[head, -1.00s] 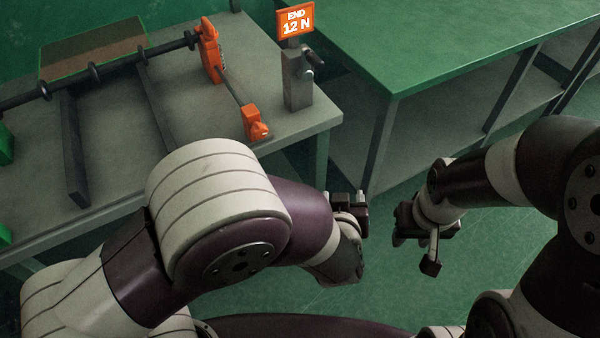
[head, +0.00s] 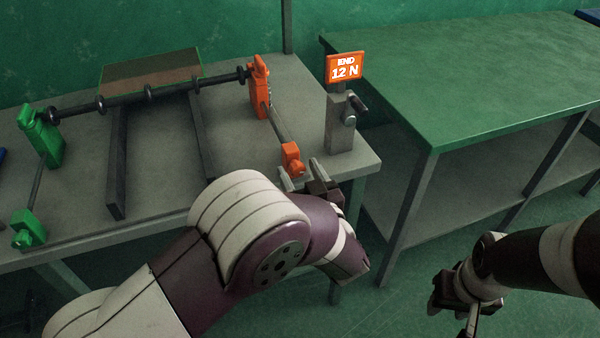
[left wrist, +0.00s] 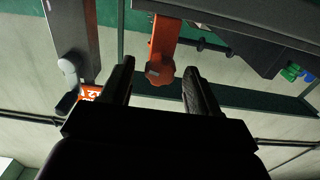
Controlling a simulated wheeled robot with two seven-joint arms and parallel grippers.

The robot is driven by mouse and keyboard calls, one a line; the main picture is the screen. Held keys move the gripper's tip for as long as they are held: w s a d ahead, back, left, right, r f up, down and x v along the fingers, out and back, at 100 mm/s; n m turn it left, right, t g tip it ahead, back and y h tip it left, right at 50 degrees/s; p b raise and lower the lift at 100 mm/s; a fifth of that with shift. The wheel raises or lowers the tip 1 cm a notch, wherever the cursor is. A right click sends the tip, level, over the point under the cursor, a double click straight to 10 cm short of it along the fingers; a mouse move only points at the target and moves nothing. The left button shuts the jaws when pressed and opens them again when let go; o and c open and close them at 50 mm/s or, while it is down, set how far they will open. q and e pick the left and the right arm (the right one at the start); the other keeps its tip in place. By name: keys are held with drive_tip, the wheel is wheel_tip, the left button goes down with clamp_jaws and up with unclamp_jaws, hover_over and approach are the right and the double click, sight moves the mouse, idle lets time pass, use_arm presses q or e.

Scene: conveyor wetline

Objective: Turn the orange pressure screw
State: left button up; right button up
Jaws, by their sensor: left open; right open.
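The orange pressure screw (head: 292,158) sits at the near end of a grey rod that runs back to an orange end bracket (head: 259,88). In the left wrist view the orange screw's knob (left wrist: 159,71) shows between the two fingers, beyond their tips. My left gripper (head: 302,178) is open at the table's front right, close to the orange screw; its fingers also show in the left wrist view (left wrist: 157,85). Whether it touches the screw I cannot tell. My right gripper (head: 455,300) is open and empty, low at the right, away from the tables.
An orange "END 12 N" sign (head: 345,67) stands on a grey post (head: 342,122) with a small lever, right of the screw. A green bracket (head: 40,135) and green screw (head: 28,230) are at the left. A green-topped table (head: 460,90) is clear at the right.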

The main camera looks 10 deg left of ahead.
use_arm(q)
drive_tip(key=shift+w+a, duration=0.1)
drive_tip(key=shift+w, duration=0.05)
drive_tip(key=c, duration=1)
drive_tip(key=shift+c, duration=0.2)
drive_tip(key=n+b, duration=0.2)
drive_tip(key=n, duration=0.2)
drive_tip(key=shift+f, duration=0.2)
drive_tip(key=n+b, duration=0.3)
drive_tip(key=shift+a+f+n, duration=0.1)
drive_tip(key=shift+n, duration=0.2)
drive_tip(key=n+b, duration=0.3)
drive_tip(key=b, duration=0.1)
drive_tip(key=n+b, duration=0.7)
drive_tip(key=b, duration=0.2)
drive_tip(key=shift+f, duration=0.25)
drive_tip(key=shift+r+n+b, duration=0.25)
drive_tip(key=shift+n+b, duration=1.25)
drive_tip(key=shift+b, duration=0.1)
